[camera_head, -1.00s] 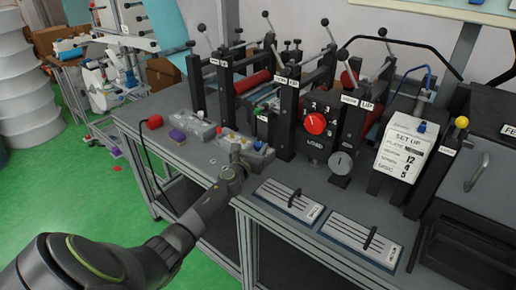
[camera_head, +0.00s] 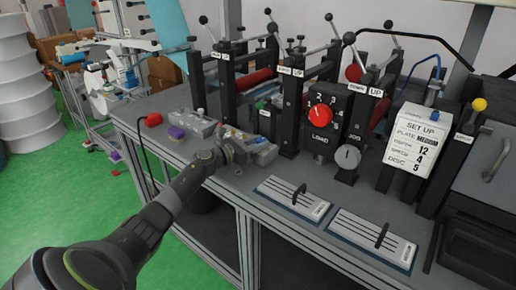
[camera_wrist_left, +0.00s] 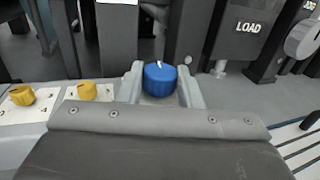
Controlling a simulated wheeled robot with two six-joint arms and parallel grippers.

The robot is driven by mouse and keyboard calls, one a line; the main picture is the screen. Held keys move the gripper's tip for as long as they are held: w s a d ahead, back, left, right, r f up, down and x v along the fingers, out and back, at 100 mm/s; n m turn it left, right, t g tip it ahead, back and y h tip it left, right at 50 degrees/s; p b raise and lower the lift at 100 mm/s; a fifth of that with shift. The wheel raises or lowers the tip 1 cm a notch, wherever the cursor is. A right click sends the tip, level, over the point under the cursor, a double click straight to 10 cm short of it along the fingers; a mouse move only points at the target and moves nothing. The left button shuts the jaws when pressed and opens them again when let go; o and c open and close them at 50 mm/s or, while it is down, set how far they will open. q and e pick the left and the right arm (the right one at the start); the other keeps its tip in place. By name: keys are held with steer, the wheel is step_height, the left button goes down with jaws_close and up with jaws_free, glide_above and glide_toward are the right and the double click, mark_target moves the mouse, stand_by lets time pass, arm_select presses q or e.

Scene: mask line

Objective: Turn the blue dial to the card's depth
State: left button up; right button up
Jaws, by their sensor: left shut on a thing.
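The blue dial (camera_wrist_left: 159,83) has a white pointer mark on its top, pointing away from the wrist camera. My left gripper (camera_wrist_left: 160,72) is shut on it, with one pale finger on each side. In the head view my left gripper (camera_head: 236,148) reaches the row of small control boxes, and its wrist hides much of the dial there. The white set-up card (camera_head: 412,140) stands to the right. It reads plate MEDIUM, then 12, speed 4 and disc 5; the label beside 12 is too blurred to read surely. My right gripper is not in view.
Two yellow knobs (camera_wrist_left: 87,91) stand left of the blue dial. A red LOAD dial (camera_head: 317,112) and a grey JOG dial (camera_head: 347,157) are to the right. Two slider panels (camera_head: 292,198) lie on the front bench. Black frame posts stand close behind my gripper.

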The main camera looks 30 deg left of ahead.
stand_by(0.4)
arm_select(q)
steer(key=o, duration=1)
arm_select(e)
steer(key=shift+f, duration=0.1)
arm_select(q)
steer(key=shift+s+a, duration=0.15)
steer(key=shift+s, duration=0.15)
steer(key=b+v, duration=0.4)
steer(key=v, duration=0.9)
steer(key=shift+s+a+f, duration=0.1)
steer(key=shift+s, duration=0.1)
steer(key=shift+s+a, duration=0.15)
steer(key=shift+s, duration=0.2)
steer(key=shift+s+a, duration=0.15)
steer(key=shift+s, duration=0.2)
steer(key=shift+v, duration=0.85)
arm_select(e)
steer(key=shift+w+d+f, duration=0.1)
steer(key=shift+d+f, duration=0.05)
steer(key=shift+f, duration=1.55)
